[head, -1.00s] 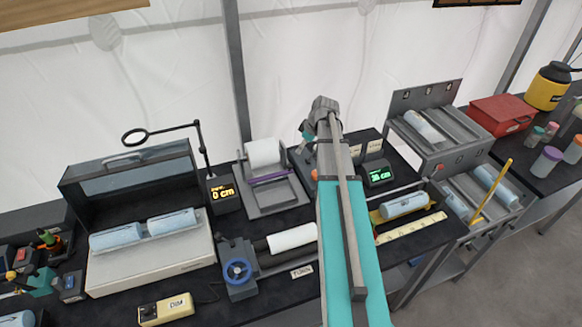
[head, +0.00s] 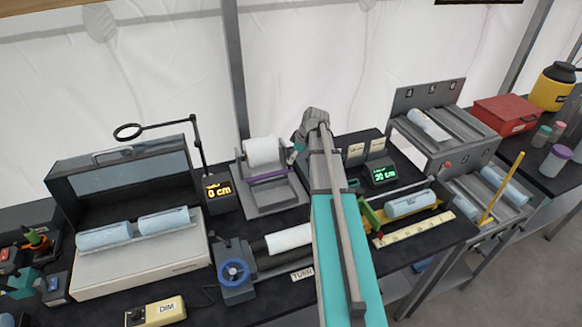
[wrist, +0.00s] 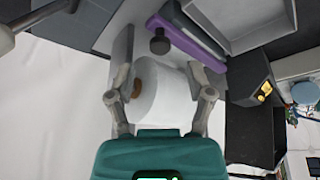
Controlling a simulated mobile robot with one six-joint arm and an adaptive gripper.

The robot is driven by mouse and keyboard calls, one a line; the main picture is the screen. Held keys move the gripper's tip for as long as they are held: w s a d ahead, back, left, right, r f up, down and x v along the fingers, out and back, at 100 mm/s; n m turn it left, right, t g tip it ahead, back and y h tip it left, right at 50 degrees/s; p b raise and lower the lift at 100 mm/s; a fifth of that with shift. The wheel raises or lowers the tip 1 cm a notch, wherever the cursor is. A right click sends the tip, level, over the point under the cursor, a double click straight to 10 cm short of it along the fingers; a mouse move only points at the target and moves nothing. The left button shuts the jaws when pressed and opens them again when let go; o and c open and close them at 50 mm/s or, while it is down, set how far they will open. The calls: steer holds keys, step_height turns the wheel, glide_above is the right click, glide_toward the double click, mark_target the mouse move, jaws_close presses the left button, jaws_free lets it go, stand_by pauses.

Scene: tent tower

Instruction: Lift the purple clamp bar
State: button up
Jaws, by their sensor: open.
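The purple clamp bar (head: 268,176) lies across the front of a grey holder (head: 278,198), just below a white roll (head: 264,150), in the head view. In the wrist view the purple bar (wrist: 188,43) runs diagonally near the top, beyond the fingertips. My gripper (wrist: 160,78) is open, its two grey fingers on either side of the white roll's picture, with nothing held. In the head view my gripper (head: 294,153) is at the right side of the roll; its fingertips are hard to make out. It is apart from the bar.
A dark knob (wrist: 159,42) stands beside the bar. A display reading 0 cm (head: 220,191) stands left of the holder, with a magnifier on an arm (head: 165,127) above it. A green display (head: 381,175) is at the right. A crank press (head: 235,272) is in front.

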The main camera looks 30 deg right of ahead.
steer(key=shift+b+x, duration=1.5)
steer(key=shift+x, duration=0.4)
jaws_close()
